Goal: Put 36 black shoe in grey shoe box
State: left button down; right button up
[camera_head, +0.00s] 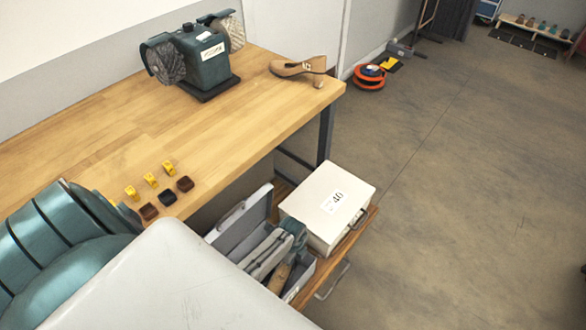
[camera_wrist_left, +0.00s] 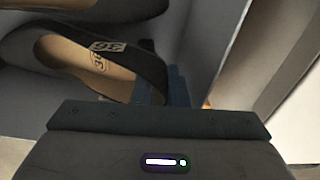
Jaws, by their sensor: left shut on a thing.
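The grey shoe box (camera_head: 300,292) stands open in the drawer under the bench, its lid (camera_head: 243,222) raised at the back. My left gripper (camera_head: 297,232) is down at the box, partly hidden by my arm. In the left wrist view its blue fingers (camera_wrist_left: 160,86) are shut on the side of a black shoe (camera_wrist_left: 137,68) with a tan inside and a 36 label. Grey walls flank this shoe. Another dark shoe with a tan inside (camera_wrist_left: 105,6) lies beside it at the top. I cannot tell whether the held shoe touches the box floor. My right gripper is not in view.
A white box marked 40 (camera_head: 325,205) stands right beside the grey box in the drawer (camera_head: 362,222). On the bench (camera_head: 95,135) are a brush machine (camera_head: 207,62), a tan shoe (camera_head: 300,68) and small yellow and brown pieces. The floor to the right is mostly clear.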

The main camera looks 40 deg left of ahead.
pick_arm(q)
jog(key=c, duration=1.4)
grip_release()
jog(key=shift+o, duration=0.2)
